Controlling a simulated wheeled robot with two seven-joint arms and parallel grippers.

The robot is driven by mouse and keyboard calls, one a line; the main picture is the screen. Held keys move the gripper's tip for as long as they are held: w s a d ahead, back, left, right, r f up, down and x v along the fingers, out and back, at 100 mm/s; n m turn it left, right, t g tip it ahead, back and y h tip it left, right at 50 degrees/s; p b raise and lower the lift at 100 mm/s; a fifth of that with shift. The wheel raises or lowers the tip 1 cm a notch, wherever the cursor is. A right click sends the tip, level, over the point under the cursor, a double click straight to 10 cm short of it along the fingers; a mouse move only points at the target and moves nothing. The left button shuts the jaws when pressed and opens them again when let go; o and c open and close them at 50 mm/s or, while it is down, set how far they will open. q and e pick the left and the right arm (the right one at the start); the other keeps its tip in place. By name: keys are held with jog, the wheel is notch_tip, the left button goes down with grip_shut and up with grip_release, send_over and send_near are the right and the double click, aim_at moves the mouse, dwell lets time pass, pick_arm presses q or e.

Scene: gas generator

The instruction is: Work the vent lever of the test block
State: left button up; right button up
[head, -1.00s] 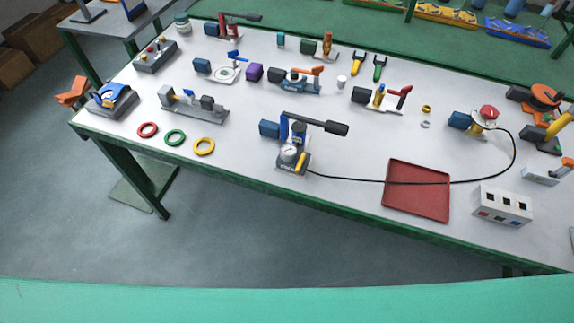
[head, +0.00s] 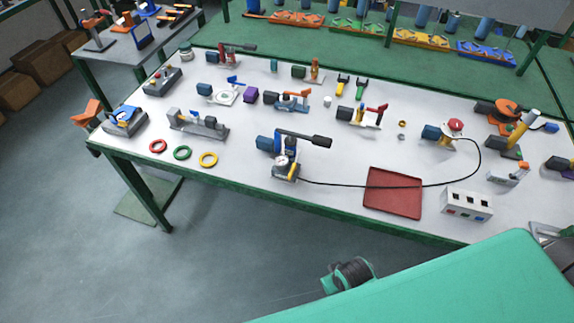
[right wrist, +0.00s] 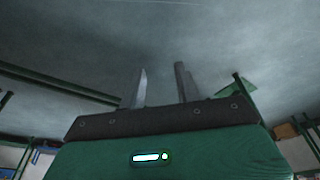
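Several small lever devices stand on the white table; I cannot tell for sure which is the test block. At the front, a device with a round gauge (head: 283,163) has a blue post and a long black-handled lever (head: 303,138), which points right. A black hose runs from it to a round fitting with a red top (head: 455,125). Further back, a small block with a red lever (head: 376,113) stands upright. My right gripper (right wrist: 162,86) shows in the right wrist view, its two fingers apart and empty, over bare floor. My left gripper is not in view.
A red tray (head: 393,193) lies at the front edge, under the hose. A white box with square openings (head: 467,205) stands right of it. Red, green and yellow rings (head: 182,153) lie at the front left.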

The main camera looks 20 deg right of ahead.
jog(key=w+a+r+y+p, duration=0.1)
jog(key=w+a+r, duration=0.1)
jog(key=r, duration=0.6)
jog(key=w+a+r+p, duration=0.1)
jog(key=w+r+p, duration=0.1)
jog(key=r, duration=0.7)
jog(key=w+a+r+m+y, duration=0.2)
jog(key=w+a+r, duration=0.6)
jog(key=r, duration=0.1)
notch_tip(320, 180, up, 9)
jog(key=m+g+h, duration=0.3)
jog(key=m, duration=0.4)
send_over(290, 174)
pick_arm(q)
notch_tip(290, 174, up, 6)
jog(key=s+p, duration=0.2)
jog(key=p, duration=0.1)
pick_arm(e)
notch_tip(290, 174, down, 13)
jog(key=shift+d+f, duration=0.1)
jog(key=shift+f, duration=0.1)
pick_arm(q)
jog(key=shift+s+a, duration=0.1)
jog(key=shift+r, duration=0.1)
pick_arm(e)
grip_shut()
